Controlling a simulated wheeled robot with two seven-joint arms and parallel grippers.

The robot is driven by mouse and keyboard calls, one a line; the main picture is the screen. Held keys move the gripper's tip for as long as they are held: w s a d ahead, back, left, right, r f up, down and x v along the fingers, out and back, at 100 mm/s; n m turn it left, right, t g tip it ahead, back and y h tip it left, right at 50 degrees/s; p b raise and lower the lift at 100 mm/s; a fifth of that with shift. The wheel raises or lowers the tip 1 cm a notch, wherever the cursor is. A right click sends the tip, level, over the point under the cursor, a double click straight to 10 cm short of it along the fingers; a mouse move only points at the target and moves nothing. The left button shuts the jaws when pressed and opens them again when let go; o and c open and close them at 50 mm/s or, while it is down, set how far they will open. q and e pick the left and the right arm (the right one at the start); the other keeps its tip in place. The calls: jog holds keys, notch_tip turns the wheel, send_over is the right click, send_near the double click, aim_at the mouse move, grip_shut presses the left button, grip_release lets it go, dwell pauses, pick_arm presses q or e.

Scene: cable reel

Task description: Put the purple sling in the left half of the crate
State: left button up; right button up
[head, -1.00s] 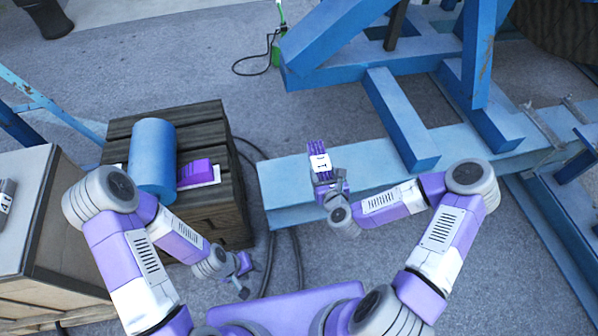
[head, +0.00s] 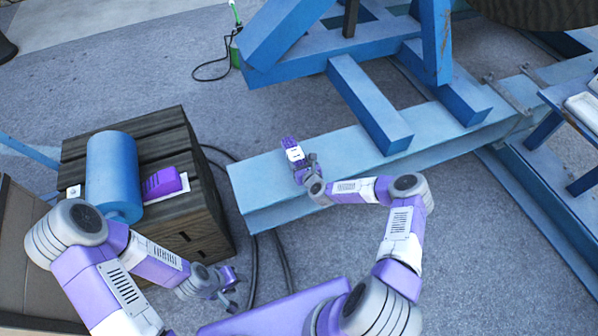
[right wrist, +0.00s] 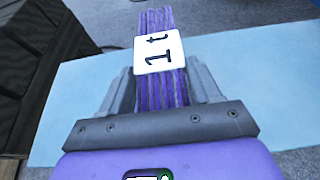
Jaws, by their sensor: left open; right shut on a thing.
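The purple sling (head: 291,150) is a folded, ribbed bundle with a white tag. In the right wrist view the sling (right wrist: 155,22) stands up between the fingers, and its tag (right wrist: 158,52) reads "1t". My right gripper (head: 304,168) is shut on it, over the left end of the blue beam; I cannot tell its height above the beam. My left gripper (head: 230,290) is open and empty, low beside the dark wooden box. A beige box (head: 40,290), perhaps the crate, is cut off at the lower left; its inside is mostly hidden by my left arm.
A dark slatted wooden box (head: 190,165) carries a blue cylinder (head: 112,175) and a purple block (head: 162,183) on white. The blue beam (head: 260,175) and frame (head: 370,105) fill the middle and right. Black cables (head: 283,260) lie on the floor between box and beam.

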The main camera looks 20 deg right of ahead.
jog(key=shift+f+b, duration=0.8)
jog(key=shift+f, duration=1.5)
jog(key=shift+f, duration=0.1)
jog(key=o, duration=1.3)
